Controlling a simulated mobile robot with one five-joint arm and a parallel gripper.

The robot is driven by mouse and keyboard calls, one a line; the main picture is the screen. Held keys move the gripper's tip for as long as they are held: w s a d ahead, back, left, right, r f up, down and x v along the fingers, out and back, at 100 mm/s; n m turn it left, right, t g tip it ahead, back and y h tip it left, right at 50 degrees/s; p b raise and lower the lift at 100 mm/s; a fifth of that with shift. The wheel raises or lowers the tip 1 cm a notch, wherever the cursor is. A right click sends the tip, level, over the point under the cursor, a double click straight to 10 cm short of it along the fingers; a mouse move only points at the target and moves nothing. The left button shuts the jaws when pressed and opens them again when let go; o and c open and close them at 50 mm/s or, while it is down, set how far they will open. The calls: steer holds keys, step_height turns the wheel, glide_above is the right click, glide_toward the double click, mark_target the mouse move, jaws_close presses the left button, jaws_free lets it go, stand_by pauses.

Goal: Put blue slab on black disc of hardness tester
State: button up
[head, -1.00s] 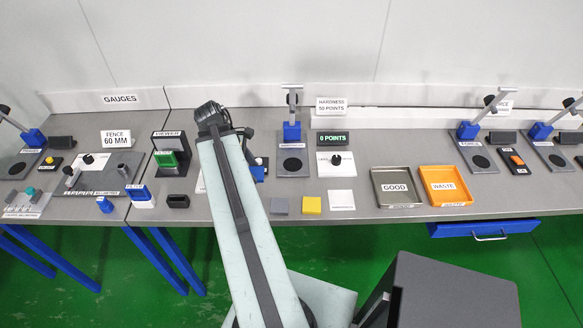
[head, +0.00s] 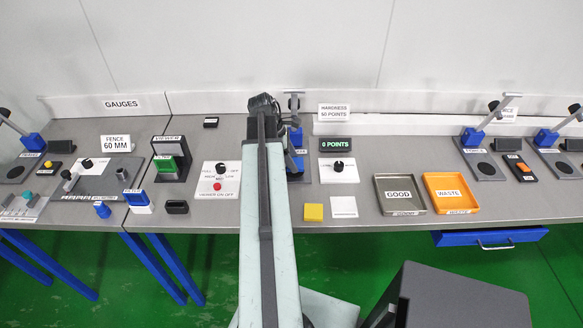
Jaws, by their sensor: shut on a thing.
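The hardness tester (head: 295,136) stands behind and to the right of my wrist, with a blue head on a grey post. My arm and gripper cover most of its base, and its black disc is hidden. My gripper (head: 291,152) is mostly hidden behind my arm. It is shut on the blue slab (head: 298,165), of which a small part shows at the right edge of my arm. The slab is over or very near the tester's base. I cannot tell whether it touches the disc.
A 0 POINTS display (head: 344,145) and a knob panel (head: 339,170) stand right of the tester. A yellow slab (head: 313,212) and a white tile (head: 344,207) lie in front. GOOD (head: 399,207) and WASTE (head: 450,206) trays are further right. A red-button panel (head: 217,181) is left.

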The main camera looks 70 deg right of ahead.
step_height(320, 180, down, 3)
steer(key=shift+r+b, duration=0.2)
steer(key=shift+b, duration=0.3)
steer(key=shift+r, duration=0.25)
steer(key=shift+f, duration=0.15)
steer(key=o, duration=1.5)
steer(key=shift+w+a+r+p, duration=0.1)
steer(key=shift+r+p, duration=0.3)
steer(key=shift+p, duration=0.1)
steer(key=p+v, duration=1)
steer(key=v, duration=0.1)
steer(key=shift+w+r+p, duration=0.15)
steer(key=shift+r+p, duration=0.05)
steer(key=shift+p, duration=0.1)
